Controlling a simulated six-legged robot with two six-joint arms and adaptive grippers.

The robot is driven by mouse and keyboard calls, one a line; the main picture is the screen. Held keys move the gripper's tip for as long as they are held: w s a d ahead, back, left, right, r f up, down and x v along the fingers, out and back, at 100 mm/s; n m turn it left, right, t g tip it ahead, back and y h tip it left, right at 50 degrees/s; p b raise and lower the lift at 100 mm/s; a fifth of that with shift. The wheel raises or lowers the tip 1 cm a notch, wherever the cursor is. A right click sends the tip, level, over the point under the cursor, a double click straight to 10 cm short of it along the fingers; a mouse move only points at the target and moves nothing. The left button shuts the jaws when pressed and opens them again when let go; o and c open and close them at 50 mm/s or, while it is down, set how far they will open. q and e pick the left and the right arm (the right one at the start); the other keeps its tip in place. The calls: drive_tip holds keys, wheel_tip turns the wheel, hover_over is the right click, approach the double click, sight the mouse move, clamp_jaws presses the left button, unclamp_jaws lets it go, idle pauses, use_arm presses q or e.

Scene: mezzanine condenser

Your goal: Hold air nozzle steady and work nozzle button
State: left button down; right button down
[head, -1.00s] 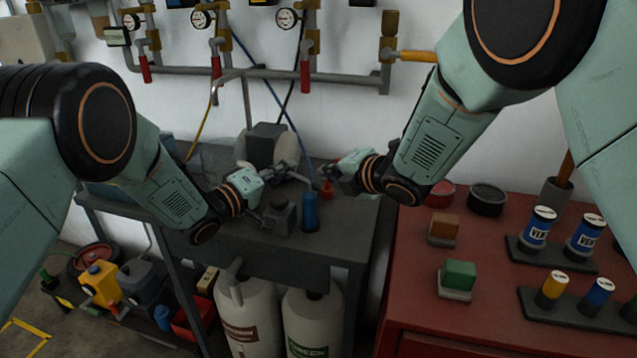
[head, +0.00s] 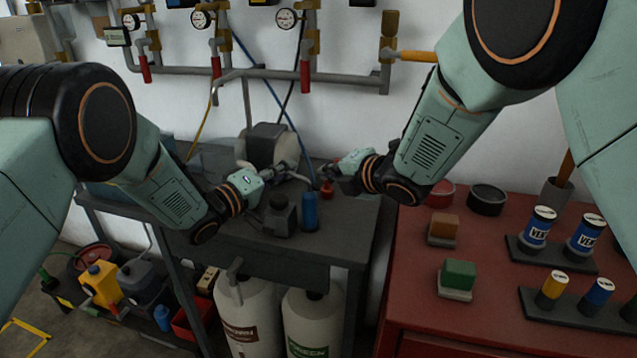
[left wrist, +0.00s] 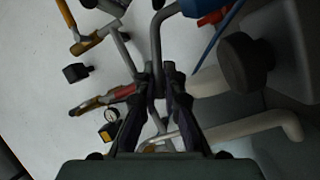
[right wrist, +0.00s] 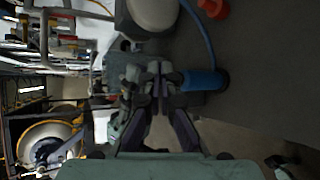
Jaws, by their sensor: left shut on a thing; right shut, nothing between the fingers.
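My left gripper (head: 288,174) is over the back of the dark bench. In the left wrist view its fingers (left wrist: 160,74) close on a thin grey part, which looks like the air nozzle (left wrist: 157,45). Much of this part is hidden by the fingers, and I cannot make out its button. My right gripper (head: 328,172) is just right of the left one, its tips pointing left toward it. In the right wrist view its fingers (right wrist: 160,76) are shut with nothing between them. I cannot tell whether they touch the nozzle.
A blue cylinder (head: 310,211) and a dark grey block-like object (head: 279,214) stand on the bench (head: 345,235) in front of the grippers. A blue hose (head: 270,100) hangs from the wall pipes behind. A red cabinet (head: 410,270) with cans and blocks stands at right.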

drive_tip(key=shift+f, duration=0.1)
drive_tip(key=shift+a+f, duration=0.2)
drive_tip(key=shift+f, duration=0.1)
drive_tip(key=shift+w+a+f, duration=0.1)
drive_tip(key=shift+a+f, duration=0.15)
drive_tip(key=shift+f, duration=0.15)
idle(1.3)
drive_tip(key=shift+d+r, duration=0.45)
drive_tip(key=shift+r, duration=0.3)
drive_tip(key=shift+s+d+r, duration=0.15)
drive_tip(key=shift+d+r, duration=0.25)
drive_tip(key=shift+r, duration=0.35)
drive_tip(key=shift+s+d+r, duration=0.1)
drive_tip(key=shift+d+r, duration=0.3)
drive_tip(key=shift+r, duration=0.3)
drive_tip(key=shift+s+d+r, duration=0.15)
drive_tip(key=shift+d+r, duration=0.25)
drive_tip(key=shift+r, duration=0.35)
idle(0.5)
